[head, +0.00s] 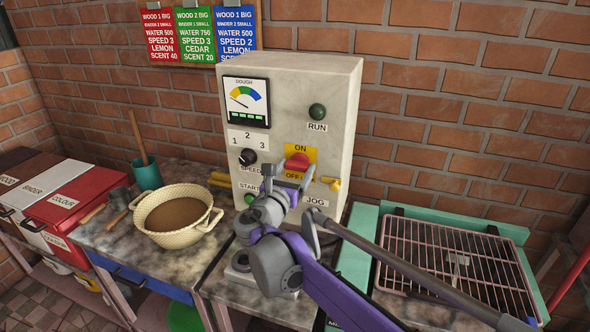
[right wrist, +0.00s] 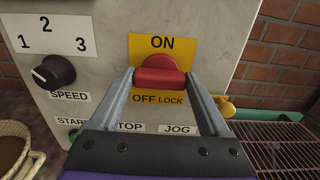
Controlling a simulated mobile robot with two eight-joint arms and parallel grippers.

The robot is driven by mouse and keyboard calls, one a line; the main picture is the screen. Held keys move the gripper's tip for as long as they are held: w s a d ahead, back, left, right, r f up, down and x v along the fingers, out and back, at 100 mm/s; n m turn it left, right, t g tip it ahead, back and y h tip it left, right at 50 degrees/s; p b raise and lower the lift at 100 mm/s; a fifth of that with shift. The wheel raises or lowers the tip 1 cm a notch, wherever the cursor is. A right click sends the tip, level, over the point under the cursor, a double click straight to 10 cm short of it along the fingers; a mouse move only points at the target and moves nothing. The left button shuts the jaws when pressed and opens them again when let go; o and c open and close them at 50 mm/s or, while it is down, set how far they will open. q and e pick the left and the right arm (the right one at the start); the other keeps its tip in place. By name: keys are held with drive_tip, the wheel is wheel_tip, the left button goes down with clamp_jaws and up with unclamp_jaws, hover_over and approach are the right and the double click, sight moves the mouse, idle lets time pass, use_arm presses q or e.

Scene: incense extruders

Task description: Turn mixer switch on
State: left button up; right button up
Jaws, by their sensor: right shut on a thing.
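The mixer control box (head: 290,130) is a pale speckled cabinet against the brick wall. Its red switch (head: 297,161) sits on a yellow plate marked ON at the top and OFF below. In the right wrist view the red switch (right wrist: 158,73) is just under the word ON, above OFF LOCK. My right gripper (head: 294,174) reaches up to it from the front. In the right wrist view its two fingers (right wrist: 165,84) are on either side of the switch's lower red part, shut on it. My left gripper is not in view.
The box also carries a speed knob (head: 247,157), a dough gauge (head: 246,102), a RUN lamp (head: 317,111) and a yellow lock knob (head: 335,185). A bowl of brown mix (head: 178,214) stands left. A wire rack (head: 455,262) lies right.

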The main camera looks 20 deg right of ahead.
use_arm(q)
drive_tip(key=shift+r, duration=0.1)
use_arm(e)
drive_tip(key=m+p, duration=0.2)
drive_tip(key=m, duration=0.2)
drive_tip(key=shift+r, duration=0.1)
drive_tip(key=m+p, duration=0.2)
drive_tip(key=m, duration=0.3)
drive_tip(key=m+p, duration=0.2)
drive_tip(key=m, duration=0.3)
drive_tip(key=shift+p, duration=0.4)
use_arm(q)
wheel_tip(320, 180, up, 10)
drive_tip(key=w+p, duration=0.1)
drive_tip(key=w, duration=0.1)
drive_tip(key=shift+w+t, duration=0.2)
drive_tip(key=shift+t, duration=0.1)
use_arm(e)
drive_tip(key=shift+f+m, duration=0.2)
drive_tip(key=shift+m, duration=1.8)
drive_tip(key=o, duration=1.2)
drive_tip(key=shift+s, duration=0.1)
